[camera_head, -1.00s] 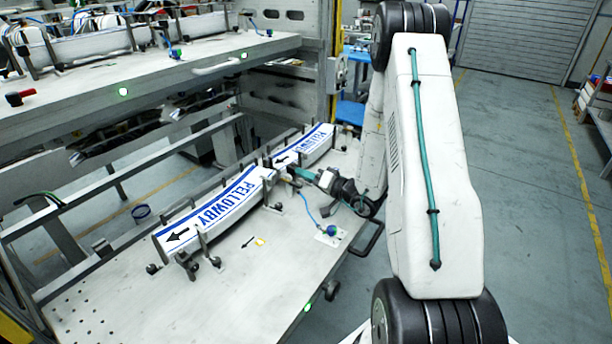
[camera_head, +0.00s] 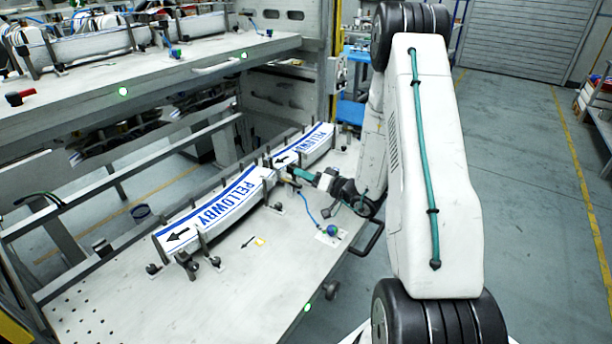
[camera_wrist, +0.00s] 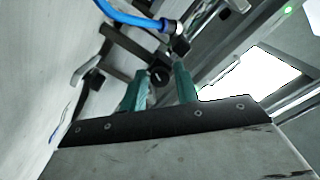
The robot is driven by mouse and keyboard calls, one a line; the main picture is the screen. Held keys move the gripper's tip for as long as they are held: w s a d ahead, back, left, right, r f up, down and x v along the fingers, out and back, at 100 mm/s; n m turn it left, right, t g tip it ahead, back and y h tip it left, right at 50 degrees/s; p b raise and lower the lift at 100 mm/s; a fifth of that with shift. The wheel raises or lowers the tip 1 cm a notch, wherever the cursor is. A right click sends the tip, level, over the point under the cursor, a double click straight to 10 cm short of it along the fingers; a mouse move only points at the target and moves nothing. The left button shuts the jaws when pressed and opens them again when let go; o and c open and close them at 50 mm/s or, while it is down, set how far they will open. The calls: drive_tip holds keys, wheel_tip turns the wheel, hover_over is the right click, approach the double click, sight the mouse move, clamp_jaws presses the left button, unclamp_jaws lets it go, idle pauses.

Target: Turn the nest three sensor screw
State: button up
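My gripper (camera_head: 294,171) is at the right end of the near label stack on the lower table, close to a sensor post and its blue cable (camera_head: 307,208). In the wrist view my gripper's two teal fingers (camera_wrist: 159,88) stand apart. A black round-headed screw (camera_wrist: 159,75) shows between and just beyond the fingertips, on a dark bracket (camera_wrist: 128,42). I cannot tell whether the fingers touch it. No nest number is readable here. The blue cable also shows in the wrist view (camera_wrist: 130,17).
Two label stacks printed PELLOWBY, near (camera_head: 225,205) and far (camera_head: 312,148), lie between upright posts. An upper shelf (camera_head: 150,75) carries more stacks. A blue-capped fitting (camera_head: 332,230) stands on the lower table (camera_head: 265,290), whose front is mostly clear.

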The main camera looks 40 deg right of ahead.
drive_tip(key=shift+s, duration=0.1)
drive_tip(key=v, duration=0.7)
drive_tip(key=shift+s+d, duration=0.15)
drive_tip(key=shift+s, duration=0.15)
idle(0.4)
